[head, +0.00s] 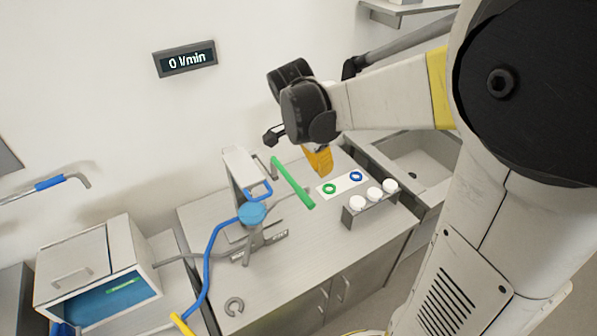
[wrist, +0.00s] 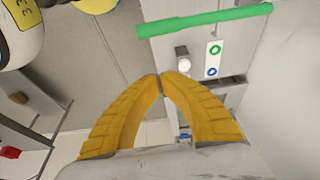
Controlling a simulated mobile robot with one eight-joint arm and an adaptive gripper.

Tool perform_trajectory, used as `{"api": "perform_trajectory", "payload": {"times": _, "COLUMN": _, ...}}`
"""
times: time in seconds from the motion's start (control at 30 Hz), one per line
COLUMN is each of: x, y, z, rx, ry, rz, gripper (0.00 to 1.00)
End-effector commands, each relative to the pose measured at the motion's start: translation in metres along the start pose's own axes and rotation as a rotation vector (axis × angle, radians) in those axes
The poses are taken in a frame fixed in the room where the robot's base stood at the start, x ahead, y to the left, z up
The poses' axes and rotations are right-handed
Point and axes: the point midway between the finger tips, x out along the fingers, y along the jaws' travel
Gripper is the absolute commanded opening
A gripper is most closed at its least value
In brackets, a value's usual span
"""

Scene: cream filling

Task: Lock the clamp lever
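A long green lever (head: 293,182) slants beside the filling machine (head: 241,172) on the counter. It also crosses the top of the wrist view (wrist: 205,20). A shorter blue handle (head: 259,191) sits on the machine just above a light-blue round part (head: 252,213). I cannot tell for sure which one is the clamp lever. My gripper (head: 321,170) points down above the back of the counter, right of the green lever. In the wrist view its orange fingertips (wrist: 160,77) meet, with nothing seen between them. The green lever lies apart from the fingertips.
A white card (head: 342,184) with green and blue rings lies on the counter (head: 290,260). A rack (head: 371,207) with white-topped jars stands beside it. A sink (head: 415,163) is at the right. A blue hose (head: 207,260) runs to the machine. The wall display (head: 186,59) reads 0 l/min.

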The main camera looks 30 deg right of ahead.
Motion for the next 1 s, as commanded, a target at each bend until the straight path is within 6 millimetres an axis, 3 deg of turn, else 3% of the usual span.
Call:
{"api": "perform_trajectory", "payload": {"times": 0.27, "x": 0.028, "y": 0.0, "z": 0.0, "rx": 0.002, "ry": 0.0, "rz": -0.001, "gripper": 0.0}}
{"api": "perform_trajectory", "payload": {"times": 0.6, "x": 0.1, "y": -0.001, "z": 0.0, "rx": 0.0, "ry": -0.001, "rz": -0.001, "gripper": 0.0}}
{"api": "perform_trajectory", "payload": {"times": 0.8, "x": 0.085, "y": 0.0, "z": 0.025, "rx": -0.004, "ry": 0.0, "rz": -0.002, "gripper": 0.0}}
{"api": "perform_trajectory", "payload": {"times": 1.0, "x": 0.08, "y": 0.0, "z": 0.035, "rx": -0.001, "ry": 0.0, "rz": -0.001, "gripper": 0.0}}
